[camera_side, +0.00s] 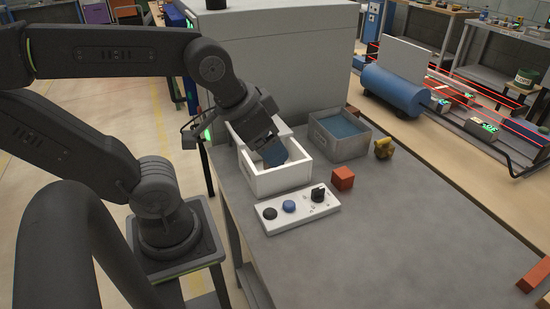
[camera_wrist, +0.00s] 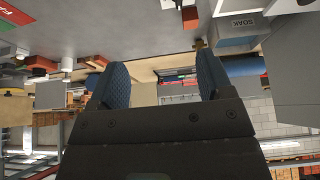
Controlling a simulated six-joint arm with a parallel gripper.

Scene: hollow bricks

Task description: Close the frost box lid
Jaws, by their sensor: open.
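The white open-topped box (camera_side: 281,181) stands on the grey table at its left side. A pale upright panel (camera_side: 238,137) at its back looks like the raised lid, partly hidden by my wrist. My gripper (camera_side: 274,155) points down over the box opening, with its blue pads at or just inside the rim; I cannot tell whether it touches the box. In the wrist view my gripper (camera_wrist: 162,78) shows its two blue pads wide apart, with nothing between them.
A grey box (camera_side: 341,149) with blue content stands to the right; the wrist view shows its SOAK label (camera_wrist: 236,24). A red cube (camera_side: 343,178), a yellow object (camera_side: 384,148) and a white button panel (camera_side: 297,210) are nearby. A large grey cabinet (camera_side: 285,60) stands behind.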

